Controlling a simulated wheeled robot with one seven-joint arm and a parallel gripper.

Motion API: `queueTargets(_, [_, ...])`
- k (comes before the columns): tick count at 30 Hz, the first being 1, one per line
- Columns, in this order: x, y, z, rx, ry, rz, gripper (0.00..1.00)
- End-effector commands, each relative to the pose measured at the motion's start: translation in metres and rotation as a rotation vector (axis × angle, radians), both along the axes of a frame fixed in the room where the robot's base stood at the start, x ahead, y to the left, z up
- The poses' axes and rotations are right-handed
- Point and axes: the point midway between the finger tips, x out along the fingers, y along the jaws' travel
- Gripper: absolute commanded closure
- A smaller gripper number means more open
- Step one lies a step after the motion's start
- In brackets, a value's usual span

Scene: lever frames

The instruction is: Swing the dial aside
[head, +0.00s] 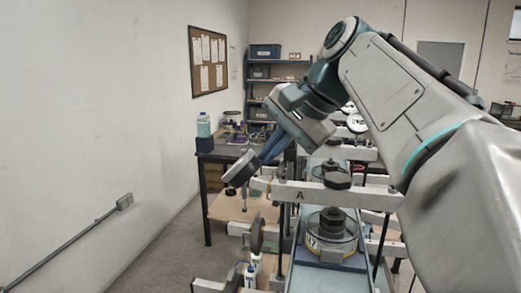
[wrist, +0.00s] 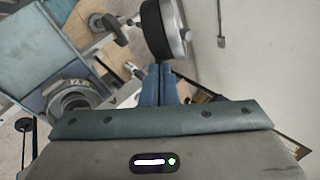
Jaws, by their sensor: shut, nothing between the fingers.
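A round dial (head: 241,168) with a thick dark rim and pale face sits tilted near the left end of the white beam marked A (head: 300,192). In the wrist view the dial (wrist: 164,28) is edge-on at the top centre, just beyond the fingertips. My gripper (head: 264,158) has its blue fingers together, pointing down and left at the dial's upper right side. In the wrist view the closed fingers (wrist: 158,72) end at the dial's lower rim. I cannot tell whether they touch it. Nothing is held between them.
Below beam A stands a clear round vessel (head: 331,232) with dark weights. Another dark disc (head: 257,234) hangs lower left. More beams and a white dial (head: 356,123) lie behind. A workbench (head: 205,157) stands at the back; the floor toward the left wall is clear.

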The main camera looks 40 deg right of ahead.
Motion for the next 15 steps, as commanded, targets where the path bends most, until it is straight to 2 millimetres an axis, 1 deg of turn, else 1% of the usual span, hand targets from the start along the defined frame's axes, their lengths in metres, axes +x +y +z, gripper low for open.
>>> queueTargets(4, [-0.011, -0.008, 0.01, 0.001, -0.002, -0.002, 1.0])
queueTargets(8, [-0.027, -0.018, 0.021, -0.001, -0.004, 0.0, 1.0])
queueTargets(15, [-0.054, -0.032, 0.062, -0.001, -0.002, -0.001, 1.0])
